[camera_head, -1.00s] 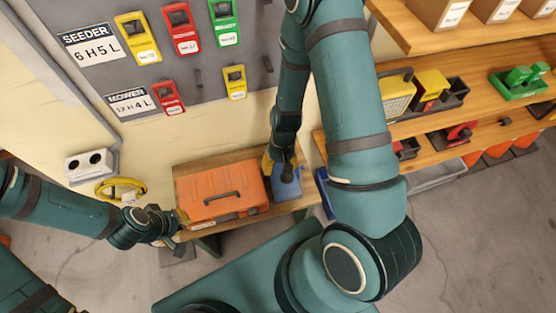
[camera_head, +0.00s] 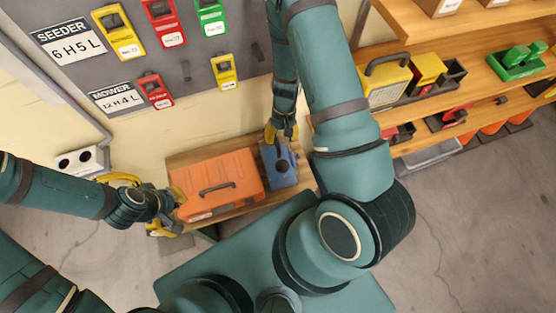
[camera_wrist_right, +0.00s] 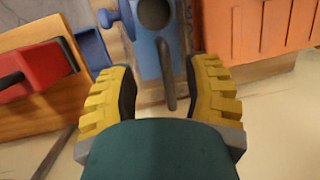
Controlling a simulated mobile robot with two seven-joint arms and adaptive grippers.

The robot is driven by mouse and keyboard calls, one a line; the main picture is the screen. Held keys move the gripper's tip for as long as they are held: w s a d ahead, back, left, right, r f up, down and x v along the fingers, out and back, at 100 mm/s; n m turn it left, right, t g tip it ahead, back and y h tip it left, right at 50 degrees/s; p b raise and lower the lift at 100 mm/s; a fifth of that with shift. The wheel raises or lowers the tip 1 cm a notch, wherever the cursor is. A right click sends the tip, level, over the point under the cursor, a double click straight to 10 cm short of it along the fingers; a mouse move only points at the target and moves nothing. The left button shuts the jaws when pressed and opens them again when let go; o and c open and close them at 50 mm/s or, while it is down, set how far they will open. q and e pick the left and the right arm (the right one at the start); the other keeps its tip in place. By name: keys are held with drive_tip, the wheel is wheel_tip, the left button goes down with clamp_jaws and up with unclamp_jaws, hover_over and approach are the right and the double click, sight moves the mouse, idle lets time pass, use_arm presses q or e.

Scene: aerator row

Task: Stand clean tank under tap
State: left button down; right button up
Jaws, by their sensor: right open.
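A blue tank-like thing (camera_head: 281,172) with a dark round top stands on the wooden bench, right of an orange case. In the right wrist view, the same blue thing (camera_wrist_right: 150,50) shows a dark round opening and a bar-like handle reaching between my fingers. My right gripper (camera_head: 281,132) is open at its wall side; its yellow fingers (camera_wrist_right: 162,92) are apart on either side of the bar, with no clear grip. My left gripper (camera_head: 166,213) is beside the left end of the orange case; its finger opening is unclear. I cannot make out a tap.
The orange case (camera_head: 216,185) fills most of the bench (camera_head: 180,160). A tool board (camera_head: 130,50) with coloured holders hangs behind. Wooden shelves (camera_head: 400,130) with a yellow box (camera_head: 388,82) and trays stand at right. My right arm hides the area right of the bench.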

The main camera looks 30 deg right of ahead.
sight(278, 146)
drive_tip(key=x, duration=0.5)
drive_tip(key=shift+w+a+f+b, duration=0.15)
drive_tip(key=shift+w+a+b, duration=0.1)
drive_tip(key=shift+b, duration=0.15)
clamp_jaws()
